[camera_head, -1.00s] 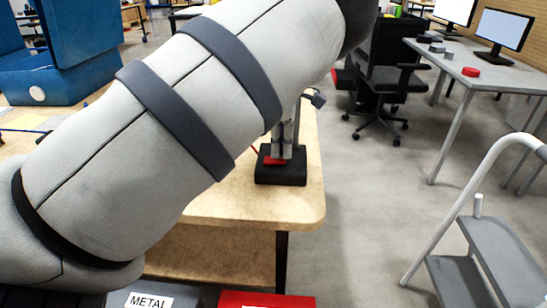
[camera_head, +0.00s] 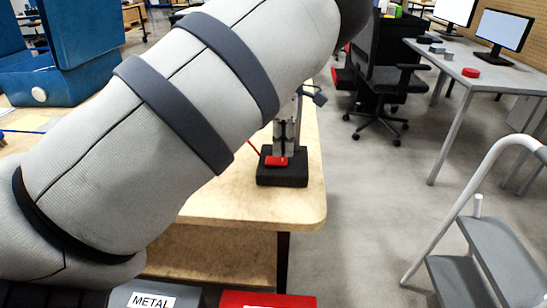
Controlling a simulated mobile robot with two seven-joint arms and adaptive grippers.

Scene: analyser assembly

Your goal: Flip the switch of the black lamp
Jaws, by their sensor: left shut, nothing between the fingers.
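The black lamp's square base (camera_head: 283,176) stands on the wooden table near its right end. A red switch (camera_head: 276,161) sits on top of the base, and a red cord runs to its left. My left gripper (camera_head: 284,153) points down just over the base, right beside the switch. Its fingers are shut with nothing held; I cannot tell whether they touch the switch. The lamp's grey head (camera_head: 319,98) shows to the right of the gripper. My left arm hides the rest of the gripper and much of the lamp. My right gripper is not in view.
The wooden table (camera_head: 308,205) has a bare front right corner. Grey and red bins stand below its front edge, one labelled METAL (camera_head: 150,301). A step ladder (camera_head: 487,255), an office chair (camera_head: 385,75) and a desk with monitors are on the right.

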